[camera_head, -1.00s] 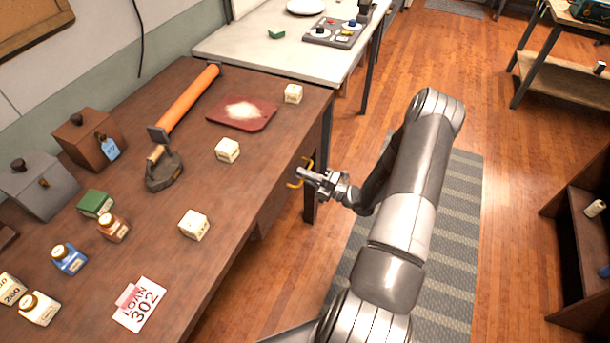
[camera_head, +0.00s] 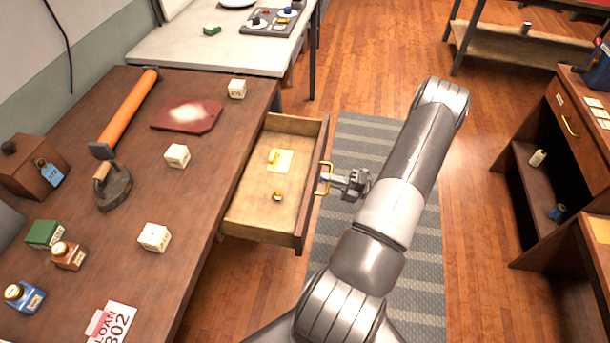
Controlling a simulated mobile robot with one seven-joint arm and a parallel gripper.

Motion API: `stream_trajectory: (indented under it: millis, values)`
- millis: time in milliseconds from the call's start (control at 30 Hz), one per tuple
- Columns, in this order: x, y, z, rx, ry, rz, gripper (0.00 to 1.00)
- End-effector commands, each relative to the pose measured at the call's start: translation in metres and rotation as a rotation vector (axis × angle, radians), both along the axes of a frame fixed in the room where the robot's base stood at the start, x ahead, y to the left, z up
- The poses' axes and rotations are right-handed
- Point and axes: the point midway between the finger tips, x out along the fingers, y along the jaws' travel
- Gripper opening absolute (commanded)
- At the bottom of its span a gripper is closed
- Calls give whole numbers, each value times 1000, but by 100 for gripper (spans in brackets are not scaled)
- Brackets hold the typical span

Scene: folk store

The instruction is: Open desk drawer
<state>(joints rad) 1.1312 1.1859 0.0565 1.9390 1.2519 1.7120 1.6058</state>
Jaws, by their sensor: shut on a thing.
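The wooden desk (camera_head: 200,215) fills the left of the head view. Its drawer (camera_head: 240,218) is pulled well out from the desk's right side, with its inside in plain view. A yellow paper or card (camera_head: 285,161) with a small gold piece on it lies in the drawer, and another small gold object (camera_head: 278,197) lies nearer the front of the view. My gripper (camera_head: 326,179) is shut on the yellow drawer handle (camera_head: 319,190) at the drawer's outer face. The fingertips partly cover the handle.
A striped rug (camera_head: 400,253) lies below my arm. A brown cabinet (camera_head: 553,150) stands at the right.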

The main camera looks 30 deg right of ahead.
Motion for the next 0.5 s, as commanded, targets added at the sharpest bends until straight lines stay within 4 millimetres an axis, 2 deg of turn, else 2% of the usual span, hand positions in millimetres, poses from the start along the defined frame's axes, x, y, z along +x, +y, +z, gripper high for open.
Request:
stream_trajectory:
  millis: [33, 200, 500]
  values:
    - [-9, -8, -1, 0, 4, -2, 0]
    - [-31, -29, -1, 0, 3, 0, 0]
    - [-49, -46, -1, 2, 3, 3, 0]
